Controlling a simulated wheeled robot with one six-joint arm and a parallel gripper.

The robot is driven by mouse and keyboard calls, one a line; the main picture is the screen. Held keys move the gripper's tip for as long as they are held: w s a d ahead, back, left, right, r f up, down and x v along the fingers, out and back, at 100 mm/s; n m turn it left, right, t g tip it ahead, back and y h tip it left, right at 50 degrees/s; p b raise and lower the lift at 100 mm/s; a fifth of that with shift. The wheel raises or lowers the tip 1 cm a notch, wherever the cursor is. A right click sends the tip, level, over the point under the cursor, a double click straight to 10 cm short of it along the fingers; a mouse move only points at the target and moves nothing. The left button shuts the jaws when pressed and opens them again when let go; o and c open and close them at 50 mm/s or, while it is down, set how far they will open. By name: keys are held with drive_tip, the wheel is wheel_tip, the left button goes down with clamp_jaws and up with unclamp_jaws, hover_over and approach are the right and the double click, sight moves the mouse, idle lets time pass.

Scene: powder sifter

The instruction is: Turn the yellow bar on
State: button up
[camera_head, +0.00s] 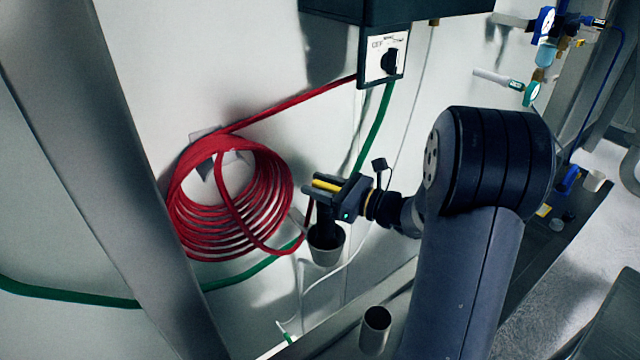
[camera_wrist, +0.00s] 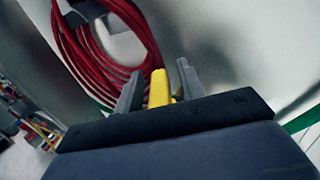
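The yellow bar (camera_head: 327,185) shows as a short yellow strip between the two dark fingers of my gripper (camera_head: 314,186), in front of the white wall panel. In the wrist view the yellow bar (camera_wrist: 158,90) stands between the two grey fingers of my gripper (camera_wrist: 159,76). The fingers are close on both sides of it, with narrow gaps seeming to show near the tips. I cannot tell whether they press on it. The bar's lower end and its mount are hidden by my gripper.
A coiled red hose (camera_head: 232,200) hangs on the wall left of my gripper. A grey cup-like fitting (camera_head: 326,246) is just below it. A control box with a black knob (camera_head: 390,62) is above. A green hose (camera_head: 70,296) runs along the wall. An open metal tube (camera_head: 376,322) stands below.

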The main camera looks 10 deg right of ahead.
drive_tip(key=shift+c, duration=0.5)
clamp_jaws()
drive_tip(key=shift+t, duration=0.3)
drive_tip(key=m+t+h+b, duration=0.2)
drive_tip(key=h+b, duration=0.1)
drive_tip(key=shift+d+f+m+b, duration=0.1)
drive_tip(key=shift+f+m+b, duration=0.15)
drive_tip(key=shift+m+b, duration=0.05)
drive_tip(key=m+t+h+b, duration=0.1)
drive_tip(key=h+b, duration=0.1)
drive_tip(key=b, duration=0.1)
drive_tip(key=shift+w+d+m+t+h, duration=0.1)
drive_tip(key=shift+m+t+h, duration=0.2)
drive_tip(key=shift+m, duration=0.1)
drive_tip(key=m+h+b, duration=0.1)
drive_tip(key=t+h+b, duration=0.1)
drive_tip(key=b, duration=0.1)
drive_tip(key=shift+w+d+m+h+b, duration=0.1)
drive_tip(key=shift+d+m+h+b, duration=0.05)
drive_tip(key=shift+m+h+b, duration=0.2)
drive_tip(key=shift+r, duration=0.1)
drive_tip(key=shift+d+r+m+h+b, duration=0.1)
drive_tip(key=shift+r+m+h+b, duration=0.05)
drive_tip(key=shift+m+h+b, duration=0.25)
